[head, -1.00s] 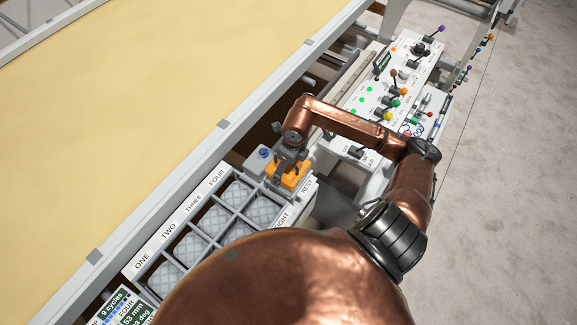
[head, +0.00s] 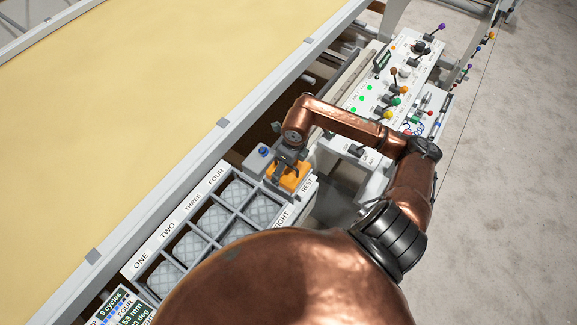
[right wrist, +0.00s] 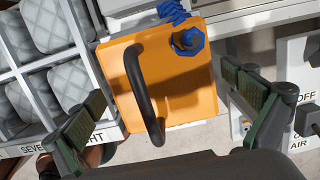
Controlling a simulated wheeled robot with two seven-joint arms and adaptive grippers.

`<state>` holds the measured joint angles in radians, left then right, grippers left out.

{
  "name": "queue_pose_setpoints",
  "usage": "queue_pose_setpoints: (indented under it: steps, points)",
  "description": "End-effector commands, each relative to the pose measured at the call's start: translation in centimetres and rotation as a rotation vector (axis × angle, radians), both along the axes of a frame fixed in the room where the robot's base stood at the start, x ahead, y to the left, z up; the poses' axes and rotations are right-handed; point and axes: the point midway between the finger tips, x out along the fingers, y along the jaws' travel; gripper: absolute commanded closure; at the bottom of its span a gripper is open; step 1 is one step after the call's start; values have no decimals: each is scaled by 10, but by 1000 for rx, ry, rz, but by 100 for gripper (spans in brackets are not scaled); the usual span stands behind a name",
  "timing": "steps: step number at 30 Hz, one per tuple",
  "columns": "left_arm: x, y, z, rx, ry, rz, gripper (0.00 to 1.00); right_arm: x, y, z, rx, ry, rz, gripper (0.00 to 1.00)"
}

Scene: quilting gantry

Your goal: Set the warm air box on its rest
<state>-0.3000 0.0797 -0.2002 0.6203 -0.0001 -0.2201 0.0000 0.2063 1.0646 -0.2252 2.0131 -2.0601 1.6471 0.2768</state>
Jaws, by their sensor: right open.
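The warm air box (head: 291,178) is orange, with a black arched handle and a blue hose fitting on top. In the head view it sits at the end of the tray, beside the REST label (head: 308,185). My right gripper (head: 286,166) is just above it. In the right wrist view the box (right wrist: 190,90) lies below the open fingers, with its handle (right wrist: 143,95) between them and apart from both. The rest under the box is mostly hidden by the box, so its exact seating cannot be told. My left gripper is not in view.
A tray (head: 196,225) holds quilted grey pads in labelled compartments beside the box. A control panel (head: 375,100) with coloured levers and green lights stands beyond. A yellow quilt bed (head: 130,110) fills the left. Bare floor lies at right.

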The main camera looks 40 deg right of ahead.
Motion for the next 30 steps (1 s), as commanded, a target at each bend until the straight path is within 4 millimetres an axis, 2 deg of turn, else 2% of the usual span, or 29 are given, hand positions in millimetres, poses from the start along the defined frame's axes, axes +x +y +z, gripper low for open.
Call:
queue_pose_setpoints:
  steps: [4, 6, 12, 18, 24, 30]
  points:
    - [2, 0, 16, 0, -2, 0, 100, 0, 1, 17, 2, -2, 0, 0]
    - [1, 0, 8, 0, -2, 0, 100, 0, -2, 29, -5, -7, 1, 0]
    - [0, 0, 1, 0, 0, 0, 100, -6, -3, 73, -4, -5, 0, 0]
    - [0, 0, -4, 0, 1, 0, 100, -10, -4, 110, -3, -3, 0, 0]
    - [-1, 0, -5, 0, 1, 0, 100, -13, -4, 127, 0, -2, 0, 0]
    - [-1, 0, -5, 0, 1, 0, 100, -13, -4, 130, 0, 0, -1, 0]
